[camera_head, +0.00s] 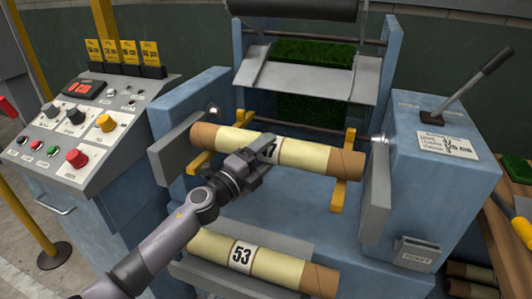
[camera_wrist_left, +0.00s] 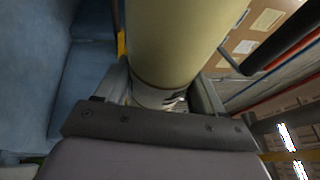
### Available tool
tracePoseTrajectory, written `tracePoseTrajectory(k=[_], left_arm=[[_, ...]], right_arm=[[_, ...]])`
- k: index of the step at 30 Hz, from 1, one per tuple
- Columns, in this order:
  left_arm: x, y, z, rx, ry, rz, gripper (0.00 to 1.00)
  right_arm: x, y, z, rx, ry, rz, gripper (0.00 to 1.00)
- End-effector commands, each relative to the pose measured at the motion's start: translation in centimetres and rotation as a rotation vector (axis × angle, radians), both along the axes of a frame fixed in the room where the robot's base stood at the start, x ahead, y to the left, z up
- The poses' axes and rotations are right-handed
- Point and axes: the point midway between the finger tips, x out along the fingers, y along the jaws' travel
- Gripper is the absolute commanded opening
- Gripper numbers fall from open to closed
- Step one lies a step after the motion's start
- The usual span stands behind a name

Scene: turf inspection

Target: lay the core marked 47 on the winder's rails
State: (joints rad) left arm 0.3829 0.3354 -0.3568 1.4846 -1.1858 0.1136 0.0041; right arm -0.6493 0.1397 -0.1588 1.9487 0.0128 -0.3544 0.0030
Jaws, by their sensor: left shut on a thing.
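The core with brown ends and a pale yellow body (camera_head: 308,154) lies crosswise in the winder (camera_head: 335,238). Its label is mostly covered by my gripper; a 7 seems to show. My left gripper (camera_head: 264,153) is shut around the middle of this core, which also fills the top of the left wrist view (camera_wrist_left: 175,45). The core is over the yellow left rail (camera_head: 200,163) and yellow right rail (camera_head: 344,185); I cannot tell whether it touches them. My right gripper is not in view.
A core marked 53 (camera_head: 285,268) lies on a lower front shelf. A control panel (camera_head: 85,125) with yellow cards stands at left. A blue housing with a lever (camera_head: 445,165) stands at right. Grey side plates flank the held core.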

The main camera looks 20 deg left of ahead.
Motion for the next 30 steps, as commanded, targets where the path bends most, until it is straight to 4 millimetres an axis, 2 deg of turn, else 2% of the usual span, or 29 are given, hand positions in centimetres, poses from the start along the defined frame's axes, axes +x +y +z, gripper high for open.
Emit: tracePoseTrajectory(k=[8, 9, 11, 22, 30], left_arm=[[0.0, 0.0, 0.1, -0.002, -0.004, 0.0, 0.2], [0.0, 0.0, 0.1, -0.002, -0.004, 0.0, 0.79], [0.0, 0.0, 0.1, -0.002, -0.004, 0.0, 0.98], [-0.3, 0.2, -0.3, 0.001, 0.003, 0.0, 0.99], [-3.5, 1.6, -0.9, 0.001, 0.002, 0.001, 0.99]], right_arm=[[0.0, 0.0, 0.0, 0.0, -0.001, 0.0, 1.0], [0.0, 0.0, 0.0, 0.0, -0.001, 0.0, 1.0], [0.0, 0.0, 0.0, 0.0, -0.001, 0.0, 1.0], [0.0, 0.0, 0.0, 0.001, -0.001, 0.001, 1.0], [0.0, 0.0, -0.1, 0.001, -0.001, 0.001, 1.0]])
